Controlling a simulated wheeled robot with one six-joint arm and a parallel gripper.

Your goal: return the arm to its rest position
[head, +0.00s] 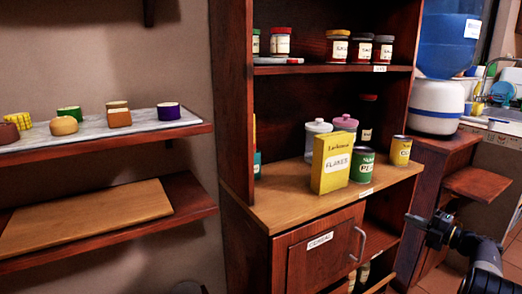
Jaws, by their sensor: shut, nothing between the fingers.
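My gripper (416,220) is at the lower right of the head view, at the end of my dark arm, which comes in from the bottom right corner. It is shut and empty. It appears in front of the right side of the wooden cabinet, near the small wooden stand. The picture does not show whether it touches anything.
The wooden cabinet (255,230) has a closed door labelled cereal with a metal handle (358,244). A yellow flakes box (331,164), cans and jars stand on its counter. A water dispenser (436,106) stands at the right. Wall shelves (190,130) are at the left.

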